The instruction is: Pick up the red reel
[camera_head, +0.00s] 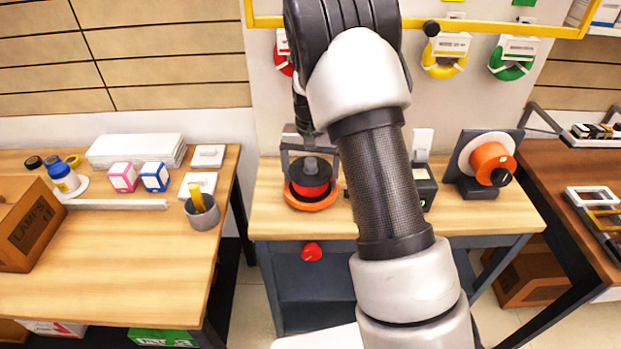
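A red reel (310,189) with a black top stands upright on a round orange base on the middle workbench. My gripper (311,167) points down just above it, with its fingers spread on either side of the black top. The fingers look open, with the reel between them; I cannot tell whether they touch it. My own arm crosses the middle of the view and hides part of the bench to the right of the reel. A red ring (283,56) also hangs on the wall panel, partly hidden by my arm.
An orange reel on a dark stand (490,163) is at the bench's right. A dark box (425,186) stands behind my arm. A red knob (312,251) is on the bench's front. Yellow (444,70) and green (511,70) rings hang above. A grey cup (202,215) stands on the left table.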

